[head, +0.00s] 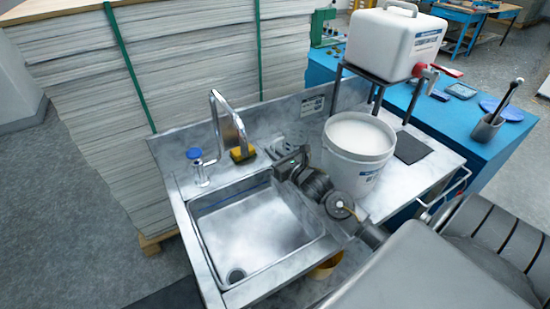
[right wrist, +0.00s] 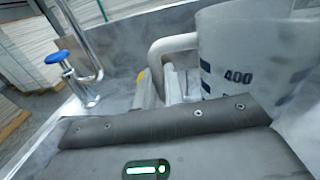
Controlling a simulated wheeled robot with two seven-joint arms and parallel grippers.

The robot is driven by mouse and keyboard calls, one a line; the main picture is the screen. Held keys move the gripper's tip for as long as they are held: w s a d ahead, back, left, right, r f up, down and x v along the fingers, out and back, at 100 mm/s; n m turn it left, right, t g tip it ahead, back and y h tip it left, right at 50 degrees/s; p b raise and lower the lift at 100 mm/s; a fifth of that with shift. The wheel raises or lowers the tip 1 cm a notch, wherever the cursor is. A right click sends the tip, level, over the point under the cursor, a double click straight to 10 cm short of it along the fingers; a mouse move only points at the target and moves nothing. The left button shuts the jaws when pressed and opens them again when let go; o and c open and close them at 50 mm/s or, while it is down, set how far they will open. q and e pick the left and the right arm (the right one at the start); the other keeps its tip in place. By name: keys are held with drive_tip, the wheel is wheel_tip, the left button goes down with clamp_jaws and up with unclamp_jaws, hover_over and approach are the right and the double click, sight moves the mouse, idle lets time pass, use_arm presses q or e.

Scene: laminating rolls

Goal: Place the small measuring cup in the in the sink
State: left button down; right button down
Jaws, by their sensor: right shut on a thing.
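The measuring cup (right wrist: 235,60) fills the upper right of the right wrist view, pale with dark scale marks and a 400. Its looped handle (right wrist: 165,45) points to the left. My right gripper (right wrist: 168,85) is shut on the handle. In the head view my right gripper (head: 283,165) is over the counter just right of the steel sink (head: 235,283). The cup is hard to make out there, behind and beside the gripper. The basin looks empty, with a drain hole at its near left. My left gripper is not in view.
A white bucket (head: 357,165) stands on the counter right of the gripper. A tap (head: 226,125), a blue-topped fitting (head: 195,155) and a yellow sponge (head: 242,154) line the sink's back edge. A white water container (head: 395,42) stands on a raised stand behind.

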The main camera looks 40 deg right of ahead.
wheel_tip(320, 180, down, 2)
drive_tip(key=shift+f+p, duration=0.15)
drive_tip(key=shift+p, duration=0.35)
drive_tip(key=shift+f, duration=0.35)
drive_tip(key=shift+f+b, duration=0.3)
drive_tip(key=c, duration=1.5)
unclamp_jaws()
drive_tip(key=shift+r, duration=0.1)
